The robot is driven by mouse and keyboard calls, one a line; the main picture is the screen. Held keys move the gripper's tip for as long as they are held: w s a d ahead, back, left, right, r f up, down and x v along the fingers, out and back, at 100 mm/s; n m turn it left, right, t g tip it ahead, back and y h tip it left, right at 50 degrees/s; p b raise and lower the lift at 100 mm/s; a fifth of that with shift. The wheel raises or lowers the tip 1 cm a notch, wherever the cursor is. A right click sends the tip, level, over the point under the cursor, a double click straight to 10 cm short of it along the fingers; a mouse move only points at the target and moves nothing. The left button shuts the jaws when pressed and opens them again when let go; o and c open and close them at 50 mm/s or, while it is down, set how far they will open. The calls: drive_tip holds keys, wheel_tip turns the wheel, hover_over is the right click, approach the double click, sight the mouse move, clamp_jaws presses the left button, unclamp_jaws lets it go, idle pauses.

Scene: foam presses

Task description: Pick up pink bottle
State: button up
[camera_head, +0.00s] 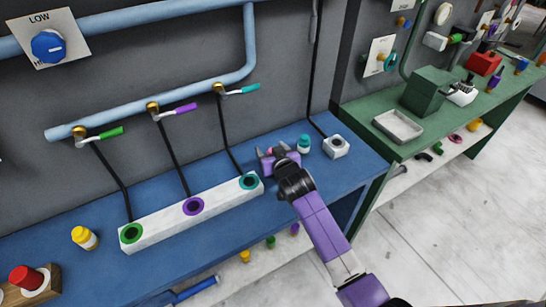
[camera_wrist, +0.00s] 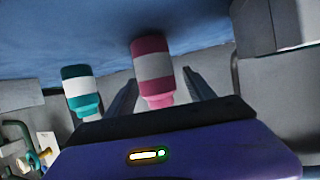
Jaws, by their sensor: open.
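The pink bottle (camera_wrist: 153,62) has a white label band. In the wrist view it stands against the blue bench top, which appears at the top of that picture. My gripper (camera_wrist: 161,78) is open, with one finger on each side of the bottle. I cannot tell whether either finger touches it. In the head view my gripper (camera_head: 277,153) is low over the blue bench, right of the long white block, and mostly hides the bottle.
A teal bottle (camera_head: 304,144) stands close beside my gripper, also in the wrist view (camera_wrist: 80,90). A small white block (camera_head: 335,147) is to the right. A long white block (camera_head: 160,228) with coloured rings lies left. A yellow bottle (camera_head: 84,238) stands farther left.

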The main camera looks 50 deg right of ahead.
clamp_jaws()
idle(0.3)
drive_tip(key=shift+r, duration=0.15)
